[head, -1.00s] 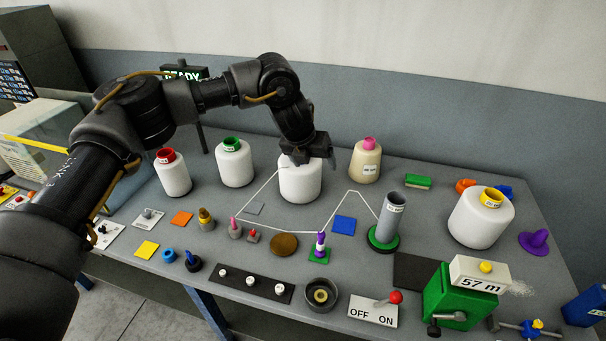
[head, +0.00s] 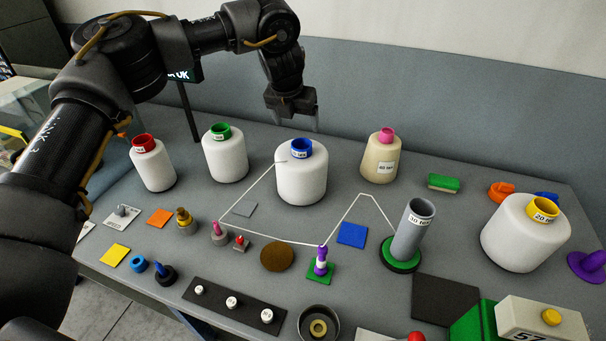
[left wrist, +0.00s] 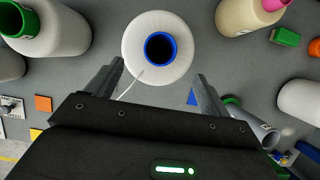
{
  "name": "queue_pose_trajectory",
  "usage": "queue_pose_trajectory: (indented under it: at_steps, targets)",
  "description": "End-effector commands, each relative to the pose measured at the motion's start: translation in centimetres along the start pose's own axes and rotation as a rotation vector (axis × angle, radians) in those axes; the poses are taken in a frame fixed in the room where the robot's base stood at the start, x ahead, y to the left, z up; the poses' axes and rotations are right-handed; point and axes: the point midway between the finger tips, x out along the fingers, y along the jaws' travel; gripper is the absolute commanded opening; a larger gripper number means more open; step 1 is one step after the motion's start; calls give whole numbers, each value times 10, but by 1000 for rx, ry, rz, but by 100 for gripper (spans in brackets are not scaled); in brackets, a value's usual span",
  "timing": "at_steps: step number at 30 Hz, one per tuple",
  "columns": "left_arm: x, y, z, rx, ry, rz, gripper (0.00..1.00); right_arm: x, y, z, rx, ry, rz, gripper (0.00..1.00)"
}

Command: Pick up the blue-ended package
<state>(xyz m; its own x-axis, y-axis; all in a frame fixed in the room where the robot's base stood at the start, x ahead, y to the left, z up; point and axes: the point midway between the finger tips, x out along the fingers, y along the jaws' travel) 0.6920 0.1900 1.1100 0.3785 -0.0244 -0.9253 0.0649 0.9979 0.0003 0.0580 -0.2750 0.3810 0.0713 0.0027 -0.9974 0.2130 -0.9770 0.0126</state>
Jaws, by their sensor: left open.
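The blue-ended package (head: 302,184) is a white yarn bobbin with a blue ring on top, upright at the back middle of the table in the head view. A thin white thread runs from its top to small pegs in front. My left gripper (head: 293,119) is open and empty, pointing down above and slightly behind the package, apart from it. In the left wrist view the package (left wrist: 135,46) shows from above, its blue end just beyond and between the open fingertips (left wrist: 160,70). My right gripper is out of view.
Red-ended (head: 153,172) and green-ended (head: 226,160) white packages stand left. A cream pink-ended package (head: 380,162) stands close on the right. A grey tube (head: 408,235) on a green base and a large yellow-ended package (head: 522,238) are further right.

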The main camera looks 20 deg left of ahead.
Motion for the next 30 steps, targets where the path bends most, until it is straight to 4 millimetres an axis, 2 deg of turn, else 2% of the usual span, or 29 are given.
queue_pose_trajectory:
  at_steps: [5,12,15,23,27,30]
  targets:
    - [6,-1,0,1,2,-1,81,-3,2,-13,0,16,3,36]
    - [42,-1,0,0,3,-1,81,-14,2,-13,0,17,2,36]
    - [52,0,0,1,1,0,81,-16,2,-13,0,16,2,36]
    - [60,1,-1,-1,1,0,81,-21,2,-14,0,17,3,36]
    - [79,0,-3,-1,3,1,81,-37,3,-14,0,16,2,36]
    - [94,1,-4,-2,2,1,81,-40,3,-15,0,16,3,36]
